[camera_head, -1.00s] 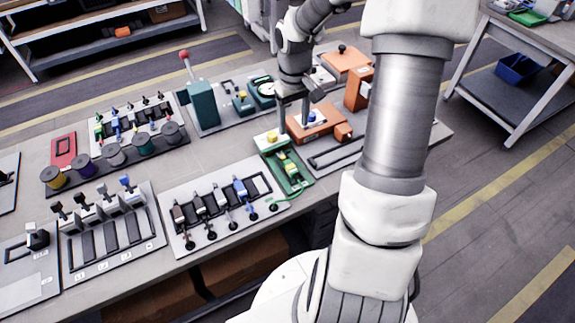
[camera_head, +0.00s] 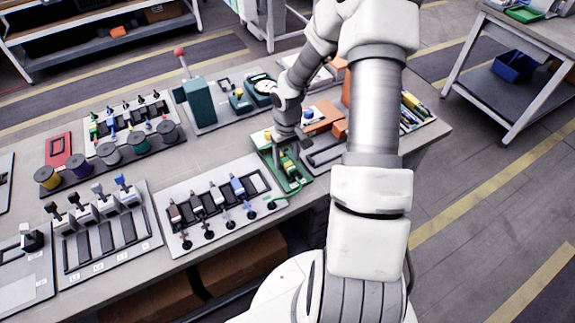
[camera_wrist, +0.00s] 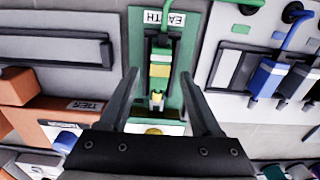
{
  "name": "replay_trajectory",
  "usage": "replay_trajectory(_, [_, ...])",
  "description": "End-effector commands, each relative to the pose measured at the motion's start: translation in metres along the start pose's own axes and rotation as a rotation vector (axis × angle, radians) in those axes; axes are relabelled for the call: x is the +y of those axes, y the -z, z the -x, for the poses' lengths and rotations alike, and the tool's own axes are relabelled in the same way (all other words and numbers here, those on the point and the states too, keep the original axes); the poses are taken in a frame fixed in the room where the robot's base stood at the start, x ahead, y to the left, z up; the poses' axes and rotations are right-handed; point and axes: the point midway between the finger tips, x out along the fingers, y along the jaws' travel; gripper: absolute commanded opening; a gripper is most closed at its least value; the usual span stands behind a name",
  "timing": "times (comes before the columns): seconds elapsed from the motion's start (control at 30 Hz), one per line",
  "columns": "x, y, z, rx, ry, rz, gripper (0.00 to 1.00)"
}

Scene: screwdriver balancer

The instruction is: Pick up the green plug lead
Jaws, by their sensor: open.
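The green plug lead (camera_wrist: 160,62), with a yellow band, lies on a green board (camera_wrist: 193,62) labelled EARTH. Its green cable runs off the top of the wrist view. In the head view the plug (camera_head: 288,166) shows on the green board, just in front of my gripper (camera_head: 290,146). My gripper (camera_wrist: 159,78) is open and empty, with one finger on each side of the plug in the wrist view. The fingertips appear above it; the exact height gap cannot be told.
A white board (camera_head: 215,225) with several plugs, one blue, stands beside the green board. Orange blocks (camera_head: 320,115) and a grey slotted panel (camera_wrist: 50,50) lie on the other side. A row of spools (camera_head: 110,152) is farther left.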

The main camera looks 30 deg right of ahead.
Motion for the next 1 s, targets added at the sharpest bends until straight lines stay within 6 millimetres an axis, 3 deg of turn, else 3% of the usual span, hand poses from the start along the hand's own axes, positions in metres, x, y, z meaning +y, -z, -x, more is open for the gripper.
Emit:
replay_trajectory(0.1, [0.0004,-0.0004,-0.0106,-0.001,-0.001,0.001,0.65])
replay_trajectory(0.37, [0.0007,-0.0003,-0.0119,0.000,-0.001,-0.001,0.63])
replay_trajectory(0.7, [0.0006,-0.0003,-0.0116,0.000,-0.001,0.000,0.02])
replay_trajectory(1.0, [0.0006,-0.0002,-0.0115,0.000,-0.001,0.000,0.00])
